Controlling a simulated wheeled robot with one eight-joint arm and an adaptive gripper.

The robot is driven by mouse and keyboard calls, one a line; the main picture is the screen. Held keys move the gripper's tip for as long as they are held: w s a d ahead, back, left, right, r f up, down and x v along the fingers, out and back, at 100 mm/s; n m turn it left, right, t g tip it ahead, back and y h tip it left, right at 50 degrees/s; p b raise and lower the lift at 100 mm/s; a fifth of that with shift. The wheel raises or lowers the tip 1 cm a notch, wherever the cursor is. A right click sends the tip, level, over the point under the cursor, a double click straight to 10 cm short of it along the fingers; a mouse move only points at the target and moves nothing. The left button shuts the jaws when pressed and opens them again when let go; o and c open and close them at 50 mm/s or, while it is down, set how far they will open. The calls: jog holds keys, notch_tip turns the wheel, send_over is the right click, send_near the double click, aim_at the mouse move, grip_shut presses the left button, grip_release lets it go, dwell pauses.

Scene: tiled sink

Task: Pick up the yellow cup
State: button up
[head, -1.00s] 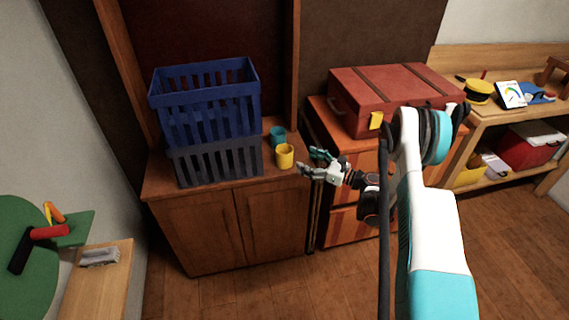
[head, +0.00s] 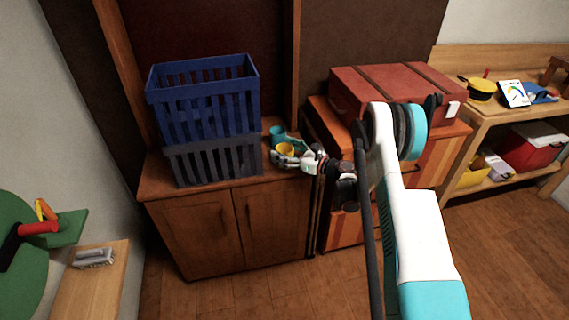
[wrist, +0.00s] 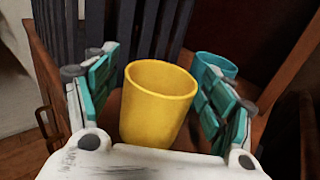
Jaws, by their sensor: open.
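The yellow cup (wrist: 155,108) stands upright on the wooden cabinet top, between the two fingers of my gripper (wrist: 152,85) in the wrist view. My gripper is open, with a finger on each side of the cup; the left finger is apart from it, and the right finger is close to its side. In the head view, my gripper (head: 292,152) reaches in from the right and partly covers the yellow cup (head: 285,148). A teal cup (wrist: 216,66) stands just behind and to the right, partly hidden by the right finger; it also shows in the head view (head: 277,133).
A grey crate (head: 215,160) with a blue crate (head: 205,105) on top stands left of the cups on the cabinet (head: 228,190). A red suitcase (head: 400,88) lies on an orange-brown dresser to the right. The cabinet's front edge is close to the yellow cup.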

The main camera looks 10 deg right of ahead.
jog(key=c, duration=1.2)
jog(key=shift+r, duration=0.1)
